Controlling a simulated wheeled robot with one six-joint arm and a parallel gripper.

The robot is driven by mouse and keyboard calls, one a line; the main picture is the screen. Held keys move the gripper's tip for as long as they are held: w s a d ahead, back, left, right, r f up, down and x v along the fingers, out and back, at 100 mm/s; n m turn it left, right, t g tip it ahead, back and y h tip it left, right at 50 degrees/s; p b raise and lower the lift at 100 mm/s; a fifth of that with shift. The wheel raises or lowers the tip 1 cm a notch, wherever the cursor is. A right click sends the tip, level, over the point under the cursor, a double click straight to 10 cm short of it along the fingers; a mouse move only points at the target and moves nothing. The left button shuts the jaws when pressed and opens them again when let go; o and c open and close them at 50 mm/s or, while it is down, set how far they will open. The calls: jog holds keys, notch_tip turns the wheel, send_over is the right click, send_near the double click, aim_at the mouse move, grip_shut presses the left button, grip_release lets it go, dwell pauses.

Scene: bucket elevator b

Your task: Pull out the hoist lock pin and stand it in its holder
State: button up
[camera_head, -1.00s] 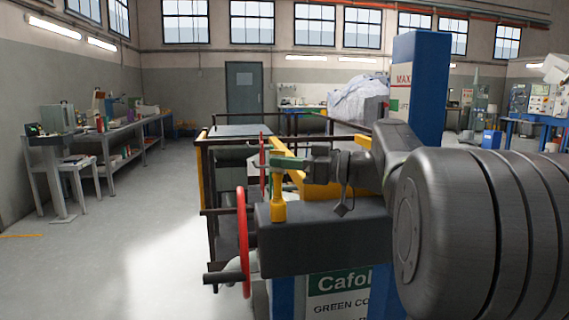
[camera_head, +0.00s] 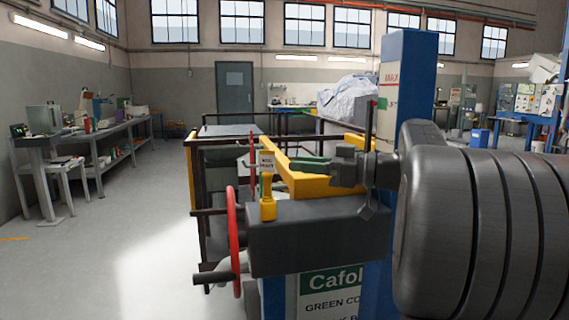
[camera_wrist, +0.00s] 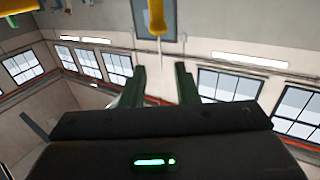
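A red handwheel (camera_head: 235,240) is on the block's left side. A yellow beam (camera_head: 310,180) runs behind my gripper, and a blue column (camera_head: 405,85) stands to the right. Dark railings (camera_head: 215,140) lie behind. The floor at left is open, with benches along the wall.

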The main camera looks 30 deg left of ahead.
aim_at(274, 160)
jog(key=w+d, duration=0.1)
jog(key=d, duration=0.5)
jog(key=shift+d, duration=0.4)
jog(key=shift+w, duration=0.1)
jog(key=a, duration=0.4)
jog(key=s+a, duration=0.1)
jog(key=a, duration=0.4)
jog(key=s+a, duration=0.1)
jog(key=a, duration=0.3)
jog(key=shift+s+a, duration=0.2)
jog(key=shift+a, duration=0.15)
jog(key=shift+r, duration=0.2)
jog(key=shift+d+p, duration=0.15)
jog(key=shift+p, duration=0.15)
